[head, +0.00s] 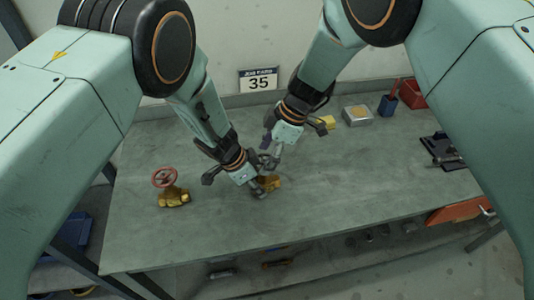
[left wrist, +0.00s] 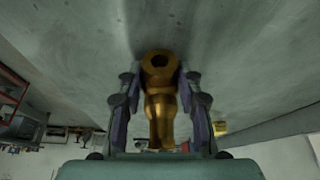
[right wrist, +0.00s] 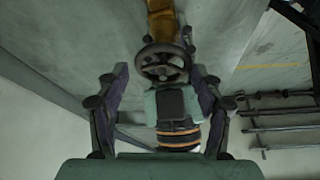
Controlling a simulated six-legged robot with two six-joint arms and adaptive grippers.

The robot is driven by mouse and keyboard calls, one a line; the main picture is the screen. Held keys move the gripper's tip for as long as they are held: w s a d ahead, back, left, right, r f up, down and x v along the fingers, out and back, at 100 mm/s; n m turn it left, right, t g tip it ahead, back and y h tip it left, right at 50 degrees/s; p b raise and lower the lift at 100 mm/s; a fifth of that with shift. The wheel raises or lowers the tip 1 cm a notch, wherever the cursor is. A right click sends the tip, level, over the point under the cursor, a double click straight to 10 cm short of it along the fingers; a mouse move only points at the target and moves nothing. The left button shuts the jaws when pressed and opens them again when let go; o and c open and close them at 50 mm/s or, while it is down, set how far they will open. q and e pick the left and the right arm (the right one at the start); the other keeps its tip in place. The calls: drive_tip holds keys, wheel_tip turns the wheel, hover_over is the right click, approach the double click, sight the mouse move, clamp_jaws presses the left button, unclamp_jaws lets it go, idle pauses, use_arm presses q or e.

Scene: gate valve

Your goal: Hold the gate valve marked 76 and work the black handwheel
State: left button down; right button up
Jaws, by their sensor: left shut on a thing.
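A brass gate valve (head: 271,183) is near the middle of the bench, partly hidden by my grippers. No mark 76 is legible on it. My left gripper (head: 260,186) is shut on its brass body; in the left wrist view the body (left wrist: 160,105) sits between the two fingers. In the right wrist view the black handwheel (right wrist: 162,62) lies just ahead of my right gripper (right wrist: 157,74), roughly centred between its spread fingers. My right gripper is open and comes down from above the valve. I cannot tell whether its fingertips touch the wheel.
Another brass valve with a red handwheel (head: 165,177) stands on the left of the bench (head: 225,238). At the back right are a yellow block (head: 326,122), a grey box (head: 356,115), a blue holder (head: 388,105) and a red bin (head: 412,94). The front middle is clear.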

drive_tip(key=shift+o, duration=1.4)
drive_tip(key=shift+s, duration=0.1)
drive_tip(key=shift+r, duration=0.1)
drive_tip(key=v, duration=1.2)
